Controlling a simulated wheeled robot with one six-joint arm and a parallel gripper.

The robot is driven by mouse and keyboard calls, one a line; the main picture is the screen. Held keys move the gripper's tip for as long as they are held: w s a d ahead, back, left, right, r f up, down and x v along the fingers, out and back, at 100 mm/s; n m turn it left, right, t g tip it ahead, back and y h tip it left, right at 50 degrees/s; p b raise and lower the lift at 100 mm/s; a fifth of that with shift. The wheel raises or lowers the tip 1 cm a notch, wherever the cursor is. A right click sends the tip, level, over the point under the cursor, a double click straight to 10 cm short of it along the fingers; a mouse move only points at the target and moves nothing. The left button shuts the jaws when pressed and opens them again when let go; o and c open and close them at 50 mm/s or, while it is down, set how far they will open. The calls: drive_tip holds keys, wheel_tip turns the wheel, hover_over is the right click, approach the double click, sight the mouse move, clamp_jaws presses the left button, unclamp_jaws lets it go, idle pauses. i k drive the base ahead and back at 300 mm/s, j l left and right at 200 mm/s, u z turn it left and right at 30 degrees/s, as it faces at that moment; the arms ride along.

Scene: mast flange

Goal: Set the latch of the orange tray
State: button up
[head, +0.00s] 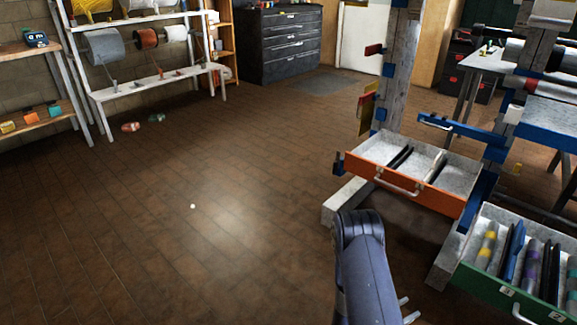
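The orange tray (430,195) is an open drawer with an orange front and a white handle (397,184), set at a mast in the right half of the head view. Dark and pale bars lie in it. A small dark-blue piece (338,164) sits at its left end, and a blue bar (452,131) shows above its far side. I cannot tell which of these is the latch, or how it is set. My gripper (407,309) is low in the view, in front of the tray and apart from it. Its two pale fingertips stand apart with nothing seen between them.
A green tray (505,292) holding several tools stands at the lower right, close to my gripper. Shelves (150,85) and a dark cabinet (290,45) stand farther back.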

sight(337, 165)
drive_tip(key=i+l+u, duration=0.2)
drive_tip(key=i, duration=0.3)
drive_tip(key=i+u, duration=0.2)
drive_tip(key=i, duration=0.3)
drive_tip(key=i+l+u, duration=0.2)
drive_tip(key=i, duration=0.25)
drive_tip(key=i+l+u, duration=0.25)
drive_tip(key=i+l, duration=0.15)
drive_tip(key=i, duration=0.05)
